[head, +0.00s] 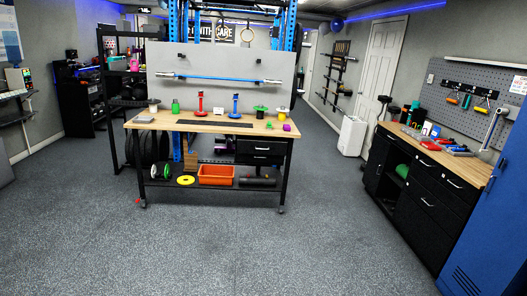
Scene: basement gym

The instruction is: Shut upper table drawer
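A workbench table (215,122) with a light wood top and black frame stands ahead, in the middle of the head view. Under the right end of its top hangs a black drawer unit with an upper drawer (262,147) and a lower drawer (260,160), each with a light handle. The drawer fronts are dark and small at this distance, so I cannot tell how far the upper drawer stands out. My gripper is not in view.
The grey floor (215,240) before the table is clear. An orange bin (215,175), a yellow plate (186,180) and a dumbbell lie on the table's low shelf. A black cabinet (425,190) with a wood top and a blue locker (495,210) line the right side.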

